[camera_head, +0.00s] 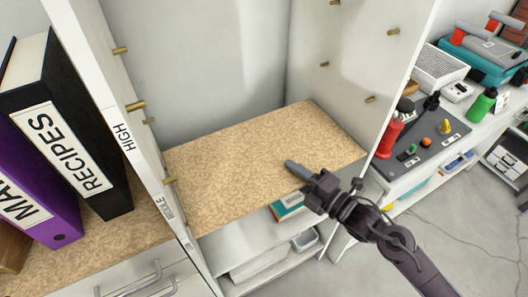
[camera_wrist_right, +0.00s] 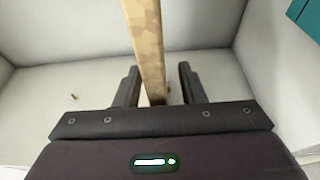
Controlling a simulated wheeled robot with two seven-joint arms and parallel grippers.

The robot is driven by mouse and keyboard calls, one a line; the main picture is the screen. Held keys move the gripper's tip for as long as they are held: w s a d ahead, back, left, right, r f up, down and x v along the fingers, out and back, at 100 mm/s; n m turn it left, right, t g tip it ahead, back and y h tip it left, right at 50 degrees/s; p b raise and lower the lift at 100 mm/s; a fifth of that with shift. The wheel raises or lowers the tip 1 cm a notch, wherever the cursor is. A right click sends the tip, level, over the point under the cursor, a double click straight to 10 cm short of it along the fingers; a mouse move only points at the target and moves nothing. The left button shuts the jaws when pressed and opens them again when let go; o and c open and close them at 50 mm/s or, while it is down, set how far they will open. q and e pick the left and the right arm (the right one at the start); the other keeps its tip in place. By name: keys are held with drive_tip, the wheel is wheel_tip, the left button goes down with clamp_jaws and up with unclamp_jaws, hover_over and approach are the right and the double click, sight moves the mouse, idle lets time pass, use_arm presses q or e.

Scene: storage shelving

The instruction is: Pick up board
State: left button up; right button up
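The board (camera_head: 250,160) is a flat, speckled tan panel lying level across the inside of the white cabinet, like a shelf. My right gripper (camera_head: 298,170) is at the board's front edge, right of its middle. One finger shows above the board; the other is hidden below it. In the right wrist view the board (camera_wrist_right: 147,40) is seen edge-on, running between the two fingers of the right gripper (camera_wrist_right: 158,72). There are gaps on both sides, so the gripper is open around the edge and not closed on it. My left gripper is not in view.
Brass pegs (camera_head: 136,106) stick out of the cabinet's side walls. A teal and white box (camera_head: 288,207) sits below the board. Black and purple binders (camera_head: 65,120) stand on a shelf at left. A counter with tools (camera_head: 425,130) is at right; the floor there is clear.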

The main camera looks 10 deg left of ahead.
clamp_jaws()
drive_tip(key=shift+r, duration=0.1)
idle(0.3)
